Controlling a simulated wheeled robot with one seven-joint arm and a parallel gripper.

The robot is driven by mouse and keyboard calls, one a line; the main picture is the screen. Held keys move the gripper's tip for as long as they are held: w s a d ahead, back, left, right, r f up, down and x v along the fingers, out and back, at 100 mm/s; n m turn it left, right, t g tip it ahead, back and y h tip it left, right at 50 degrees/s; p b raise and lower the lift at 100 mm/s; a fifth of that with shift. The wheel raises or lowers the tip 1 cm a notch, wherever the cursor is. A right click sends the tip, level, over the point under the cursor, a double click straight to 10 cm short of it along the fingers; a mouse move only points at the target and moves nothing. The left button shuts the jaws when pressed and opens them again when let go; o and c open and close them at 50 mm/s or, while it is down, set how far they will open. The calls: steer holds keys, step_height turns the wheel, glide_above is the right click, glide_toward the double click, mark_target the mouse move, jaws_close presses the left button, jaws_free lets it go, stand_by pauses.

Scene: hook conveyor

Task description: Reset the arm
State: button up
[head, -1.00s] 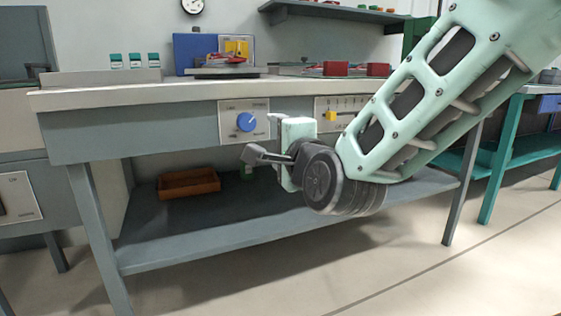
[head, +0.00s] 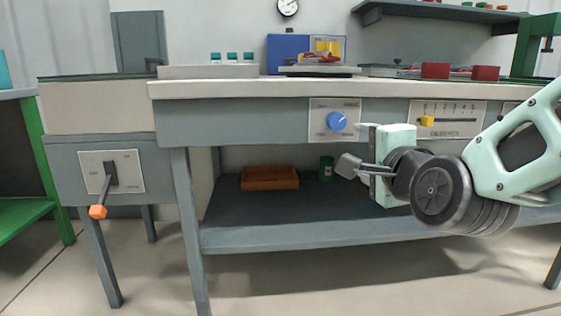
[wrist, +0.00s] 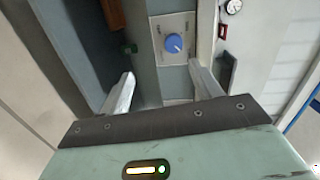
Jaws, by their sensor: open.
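My gripper (head: 352,164) is in front of the grey workbench (head: 250,118), at the height of its front panel and pointing left in the head view. In the wrist view my gripper (wrist: 160,85) shows two fingers spread wide apart with nothing between them. A blue knob (head: 336,121) on a white plate sits on the bench front, up and left of the gripper in the head view. The knob also shows beyond the fingers in the wrist view (wrist: 174,44). The gripper is apart from it.
A lever with an orange tip (head: 98,211) juts from the left cabinet. A wooden tray (head: 270,178) and a green object (head: 326,168) are on the lower shelf (head: 300,238). The floor in front is clear.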

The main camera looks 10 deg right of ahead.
steer(key=s+a+f+n+g+y+p, duration=0.4)
steer(key=s+a+f+n+g, duration=0.55)
steer(key=n, duration=0.25)
steer(key=s+d+f+n+g+h+p, duration=0.1)
steer(key=s+d+n+g+h, duration=0.1)
steer(key=s+n+g, duration=0.35)
steer(key=s+d+f+n+g+h+p, duration=0.2)
steer(key=s+n, duration=0.4)
steer(key=s, duration=0.3)
step_height(320, 180, up, 38)
steer(key=p, duration=3.7)
steer(key=shift+s, duration=0.2)
steer(key=shift+d+n, duration=0.1)
steer(key=shift+n, duration=0.15)
